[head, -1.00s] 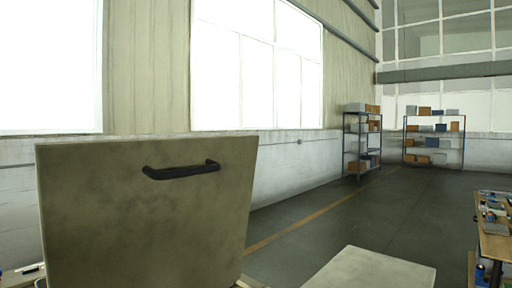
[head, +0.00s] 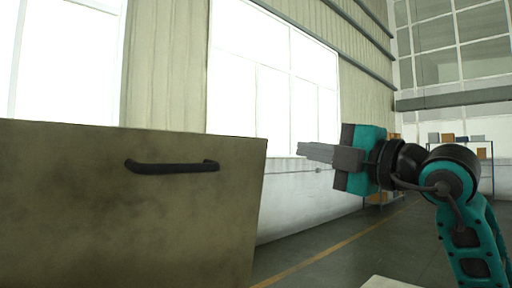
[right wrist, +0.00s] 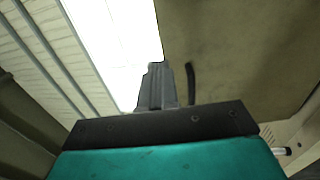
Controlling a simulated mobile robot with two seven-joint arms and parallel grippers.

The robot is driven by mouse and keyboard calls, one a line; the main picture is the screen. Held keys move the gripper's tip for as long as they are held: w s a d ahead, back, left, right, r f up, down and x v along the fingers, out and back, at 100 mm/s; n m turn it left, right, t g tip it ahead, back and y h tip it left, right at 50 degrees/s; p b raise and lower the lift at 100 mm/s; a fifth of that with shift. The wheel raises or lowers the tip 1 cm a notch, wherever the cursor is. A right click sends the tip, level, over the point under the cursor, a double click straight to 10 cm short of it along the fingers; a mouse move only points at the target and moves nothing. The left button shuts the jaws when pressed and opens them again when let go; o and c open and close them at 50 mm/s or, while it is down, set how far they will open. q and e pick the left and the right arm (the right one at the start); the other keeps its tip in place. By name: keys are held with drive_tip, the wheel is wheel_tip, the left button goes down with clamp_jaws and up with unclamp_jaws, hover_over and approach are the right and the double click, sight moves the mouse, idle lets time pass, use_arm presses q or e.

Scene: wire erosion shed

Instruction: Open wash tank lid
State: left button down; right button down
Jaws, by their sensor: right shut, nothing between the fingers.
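The wash tank lid (head: 130,225) is a flat greyish-beige panel standing raised at the left of the head view. A dark bar handle (head: 172,167) is fixed near its top edge. My right gripper (head: 302,150) is shut and empty, to the right of the lid and a little above the handle's height, pointing left. In the right wrist view the lid (right wrist: 240,50) fills the upper right, and the handle (right wrist: 191,82) shows just right of the shut fingers (right wrist: 157,72). The fingers appear apart from the handle. My left gripper is not seen.
A pale flat surface (head: 388,283) shows at the bottom edge, right of the lid. Shelving (head: 480,160) stands far back at the right, partly behind my right arm. Open floor (head: 335,262) with a yellow line lies between. Large windows line the wall behind.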

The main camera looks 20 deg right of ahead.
drive_tip(key=p, duration=0.3)
approach(245, 138)
drive_tip(key=x, duration=0.7)
drive_tip(key=shift+r, duration=0.1)
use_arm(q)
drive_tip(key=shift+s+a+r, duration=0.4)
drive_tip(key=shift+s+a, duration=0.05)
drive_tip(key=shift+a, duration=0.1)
